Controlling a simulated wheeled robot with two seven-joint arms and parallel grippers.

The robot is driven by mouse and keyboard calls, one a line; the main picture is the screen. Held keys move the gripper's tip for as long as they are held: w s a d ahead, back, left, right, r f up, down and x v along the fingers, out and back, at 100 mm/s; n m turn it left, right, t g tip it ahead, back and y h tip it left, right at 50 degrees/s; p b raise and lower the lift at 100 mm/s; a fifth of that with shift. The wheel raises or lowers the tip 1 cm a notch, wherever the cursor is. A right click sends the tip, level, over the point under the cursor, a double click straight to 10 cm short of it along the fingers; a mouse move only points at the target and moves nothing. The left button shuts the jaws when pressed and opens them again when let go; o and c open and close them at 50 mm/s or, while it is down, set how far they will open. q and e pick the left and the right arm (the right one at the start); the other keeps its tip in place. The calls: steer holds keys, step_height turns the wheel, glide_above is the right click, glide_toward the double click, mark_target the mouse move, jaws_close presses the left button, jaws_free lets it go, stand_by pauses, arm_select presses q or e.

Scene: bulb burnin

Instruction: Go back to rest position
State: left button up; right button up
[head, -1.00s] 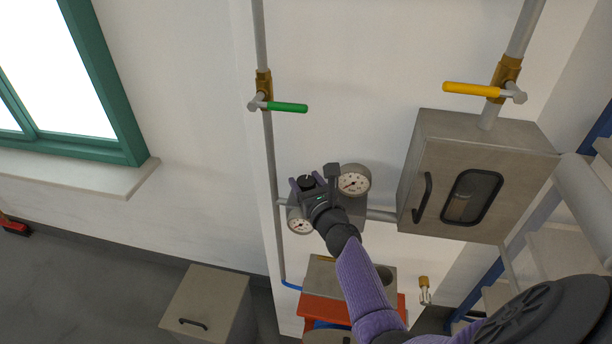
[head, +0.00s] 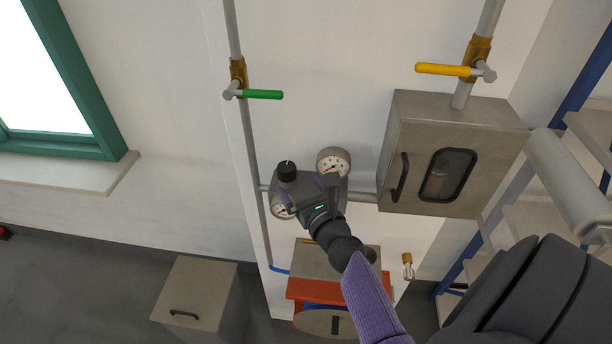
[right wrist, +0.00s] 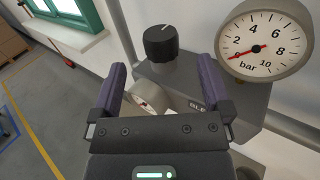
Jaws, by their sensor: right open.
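My right gripper (head: 306,192) is open and empty in front of the grey regulator panel on the wall. It also shows in the right wrist view (right wrist: 160,80), with its two purple fingers apart. The black knob (head: 287,171) stands clear of the fingers, beyond them in the right wrist view (right wrist: 160,45). A large round gauge (head: 333,162) sits beside it; in the right wrist view its red needle (right wrist: 245,51) points near 0 bar. A smaller gauge (head: 283,207) is partly hidden by my gripper. My left gripper is not in view.
A steel cabinet (head: 400,150) with a dark window is right of the panel. A green lever (head: 262,94) and a yellow lever (head: 442,69) stick out from pipes above. A red-orange unit (head: 300,288) stands below my arm, and a lidded bin (head: 190,290) at lower left.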

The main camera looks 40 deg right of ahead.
steer(key=s, duration=0.3)
steer(key=shift+a, duration=0.25)
